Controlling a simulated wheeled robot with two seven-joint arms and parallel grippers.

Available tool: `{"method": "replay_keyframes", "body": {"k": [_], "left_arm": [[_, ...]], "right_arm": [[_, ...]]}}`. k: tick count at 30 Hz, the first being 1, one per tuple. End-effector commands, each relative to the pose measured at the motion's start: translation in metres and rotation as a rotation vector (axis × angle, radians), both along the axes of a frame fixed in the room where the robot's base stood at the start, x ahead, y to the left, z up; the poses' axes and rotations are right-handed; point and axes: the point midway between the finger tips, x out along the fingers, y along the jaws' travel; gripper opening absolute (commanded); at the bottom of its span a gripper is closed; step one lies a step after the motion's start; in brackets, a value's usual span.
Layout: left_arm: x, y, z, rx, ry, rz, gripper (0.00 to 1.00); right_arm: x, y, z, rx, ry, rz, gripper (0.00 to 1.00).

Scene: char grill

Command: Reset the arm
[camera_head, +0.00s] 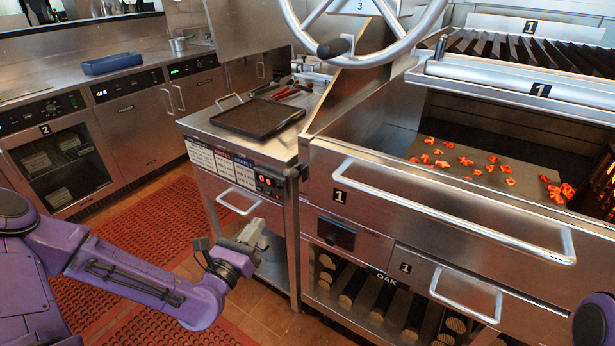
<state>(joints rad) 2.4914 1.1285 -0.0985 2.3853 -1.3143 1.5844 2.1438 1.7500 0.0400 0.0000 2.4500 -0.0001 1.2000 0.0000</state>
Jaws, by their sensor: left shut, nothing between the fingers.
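My left arm is purple and comes in from the left. Its gripper (252,233) is shut and empty, in front of the small side cabinet's lower part, below its drawer handle (238,202). It appears apart from the cabinet, though the exact gap cannot be told. Of my right arm only a purple and black part shows at the bottom right corner; its gripper is out of view.
The char grill (430,213) fills the right, with a long front handle (450,212), glowing embers (465,161) and a handwheel (362,58) above. A black tray (257,118) lies on the side cabinet. Red mats (150,255) cover open floor.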

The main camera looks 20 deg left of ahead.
Motion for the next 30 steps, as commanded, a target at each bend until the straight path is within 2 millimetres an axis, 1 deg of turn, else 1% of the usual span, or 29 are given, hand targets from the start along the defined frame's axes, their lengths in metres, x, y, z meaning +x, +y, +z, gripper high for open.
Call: {"method": "replay_keyframes", "body": {"k": [4,5,7,8,11,12,14,15,17,18,20,21,23,24,25,27,30], "left_arm": [[0.0,0.0,0.0,0.034,-0.002,0.004,0.0],[0.0,-0.001,0.0,0.072,-0.001,0.008,0.0],[0.001,0.0,-0.004,0.225,0.014,0.03,0.0],[0.001,0.002,-0.009,0.315,0.037,0.051,0.0],[0.002,0.01,-0.031,0.694,0.165,0.102,0.0],[0.0,0.011,-0.046,0.878,0.237,0.088,0.0],[-0.008,0.01,-0.074,1.162,0.354,0.027,0.0],[-0.018,0.009,-0.096,1.361,0.433,-0.046,0.0],[-0.039,0.008,-0.132,1.662,0.543,-0.206,0.0],[-0.06,0.007,-0.159,1.866,0.609,-0.354,0.0],[-0.098,0.005,-0.198,2.143,0.682,-0.625,0.0],[-0.125,0.005,-0.219,2.279,0.705,-0.805,0.0],[-0.165,0.004,-0.243,2.414,0.722,-1.048,0.0],[-0.188,0.003,-0.254,2.465,0.727,-1.174,0.0],[-0.203,0.002,-0.262,2.481,0.731,-1.246,0.0],[-0.232,-0.003,-0.274,2.515,0.703,-1.377,0.0],[-0.258,-0.009,-0.286,2.536,0.639,-1.498,0.0]], "right_arm": [[0.0,0.0,0.0,0.0,0.0,0.0,0.43],[0.0,0.0,0.0,0.0,0.0,0.0,0.43],[0.0,0.0,0.0,0.0,0.0,0.0,0.43],[0.0,0.0,0.0,0.0,0.0,0.0,0.43],[0.0,0.0,0.0,0.0,0.0,0.0,0.43],[0.0,0.0,0.0,0.0,0.0,0.0,0.43],[0.0,0.0,0.0,0.0,0.0,0.0,0.43],[0.0,0.0,0.0,0.0,0.0,0.0,0.43],[0.0,0.0,0.0,0.0,0.0,0.0,0.43],[0.0,0.0,0.0,0.0,0.0,0.0,0.43],[0.0,0.0,0.0,0.0,0.0,0.0,0.43],[0.0,0.0,0.0,0.0,0.0,0.0,0.43],[0.0,0.0,0.0,0.0,0.0,0.0,0.43],[0.0,0.0,0.0,0.0,0.0,0.0,0.43],[0.0,0.0,0.0,0.0,0.0,0.0,0.43],[0.0,0.0,0.0,0.0,0.0,0.0,0.43],[0.0,0.0,0.0,0.0,0.0,0.0,0.43]]}}
